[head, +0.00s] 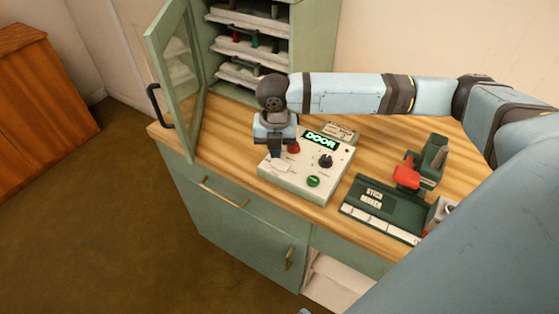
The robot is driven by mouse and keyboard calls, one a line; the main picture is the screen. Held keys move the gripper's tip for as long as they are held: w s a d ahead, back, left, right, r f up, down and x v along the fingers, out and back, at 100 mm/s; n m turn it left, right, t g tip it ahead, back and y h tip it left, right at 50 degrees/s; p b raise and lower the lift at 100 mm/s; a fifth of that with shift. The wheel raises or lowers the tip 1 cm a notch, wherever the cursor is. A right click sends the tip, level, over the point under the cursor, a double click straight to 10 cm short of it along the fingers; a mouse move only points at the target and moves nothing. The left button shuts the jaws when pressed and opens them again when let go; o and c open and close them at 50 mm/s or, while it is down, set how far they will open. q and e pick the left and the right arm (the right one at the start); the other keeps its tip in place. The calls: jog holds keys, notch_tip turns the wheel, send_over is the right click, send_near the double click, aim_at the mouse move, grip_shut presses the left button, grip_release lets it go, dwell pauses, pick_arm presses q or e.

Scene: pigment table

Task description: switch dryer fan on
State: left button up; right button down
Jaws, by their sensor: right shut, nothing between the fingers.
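A cream control box (318,188) sits on the wooden counter. Its lit green display (320,139) reads "DOOR". It carries a black knob (326,160), a green button (313,181) and a red button or lamp (293,148). A pale raised part (282,165), perhaps a switch, is on its left side. My right gripper (276,153) points down, shut and empty, over the box's left end; I cannot tell whether it touches. It hides part of the panel. The dryer cabinet (315,50) behind has its glass door (178,75) standing open. My left gripper is not in view.
Inside the cabinet are trays (240,45) with small coloured items. The counter (225,130) is bare left of the box. A brown wooden cabinet (40,95) stands far left.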

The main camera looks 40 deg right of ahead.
jog(key=shift+f, duration=1.3)
dwell(0.9)
jog(key=shift+r+p, duration=0.95)
jog(key=shift+p, duration=0.05)
notch_tip(320, 180, up, 4)
jog(key=p, duration=0.5)
jog(key=shift+r, duration=0.15)
jog(key=shift+r+p, duration=0.5)
jog(key=shift+p, duration=0.3)
